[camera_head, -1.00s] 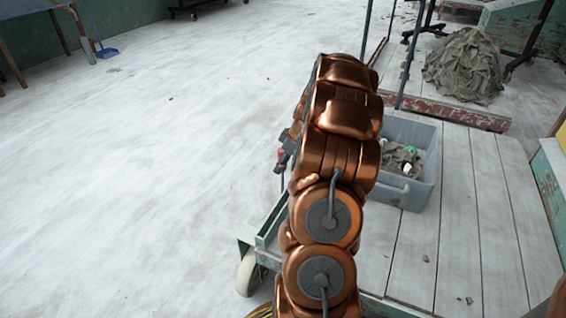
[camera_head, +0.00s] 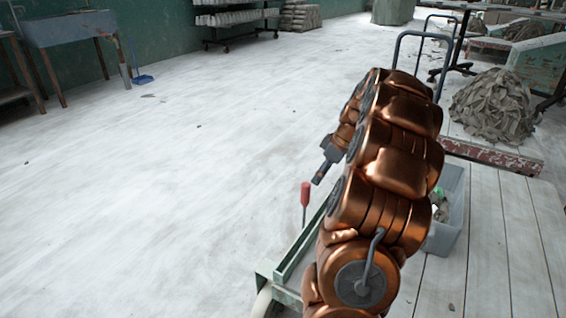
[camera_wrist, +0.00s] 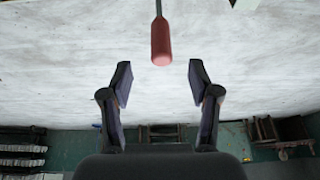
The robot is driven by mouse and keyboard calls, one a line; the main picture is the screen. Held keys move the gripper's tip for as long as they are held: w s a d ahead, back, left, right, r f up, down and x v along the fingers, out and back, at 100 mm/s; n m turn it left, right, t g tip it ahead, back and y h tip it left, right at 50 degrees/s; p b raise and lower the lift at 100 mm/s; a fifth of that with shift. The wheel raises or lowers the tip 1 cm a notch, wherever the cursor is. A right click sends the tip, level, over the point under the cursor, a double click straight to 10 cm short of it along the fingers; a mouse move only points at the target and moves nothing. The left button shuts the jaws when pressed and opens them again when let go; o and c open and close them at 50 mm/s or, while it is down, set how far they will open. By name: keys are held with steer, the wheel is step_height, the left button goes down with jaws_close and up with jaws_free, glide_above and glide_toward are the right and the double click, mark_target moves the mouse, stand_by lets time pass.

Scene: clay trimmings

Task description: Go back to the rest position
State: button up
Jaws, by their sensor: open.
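My copper arm rises in front of the cart in the head view, and my gripper (camera_head: 322,172) shows only in part beyond its left side. In the wrist view my gripper (camera_wrist: 160,84) is open, its two dark fingers well apart with nothing between them. A red-handled tool (camera_head: 305,196) with a thin shaft stands at the cart's left edge in the head view. Its red handle (camera_wrist: 161,45) also shows in the wrist view, ahead of the fingertips and not held.
A grey bin (camera_head: 448,226) with scraps is partly hidden behind my arm on the plank-topped cart (camera_head: 486,262). A grey clay heap (camera_head: 494,106) lies at the right. A sink table (camera_head: 75,32) and a blue dustpan (camera_head: 143,78) stand far left.

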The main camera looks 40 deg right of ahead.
steer(key=shift+a+r, duration=0.1)
steer(key=s+a+r+g+p, duration=0.3)
steer(key=a+r+p, duration=2.05)
steer(key=a, duration=0.55)
steer(key=s+a+r+m+g+p, duration=0.1)
steer(key=s+a+r+p, duration=0.3)
steer(key=s+r+p, duration=0.2)
steer(key=s+a+r+m+g+h+p, duration=0.1)
steer(key=s+a+r+p, duration=0.3)
steer(key=s+r+p, duration=0.3)
steer(key=s+a+r+m+g+p, duration=0.1)
steer(key=s+a+r+p, duration=0.3)
steer(key=s+r+p, duration=0.3)
steer(key=shift+s+a+r+m+h, duration=0.25)
steer(key=shift+a+r+m+h, duration=0.15)
steer(key=shift+r, duration=0.15)
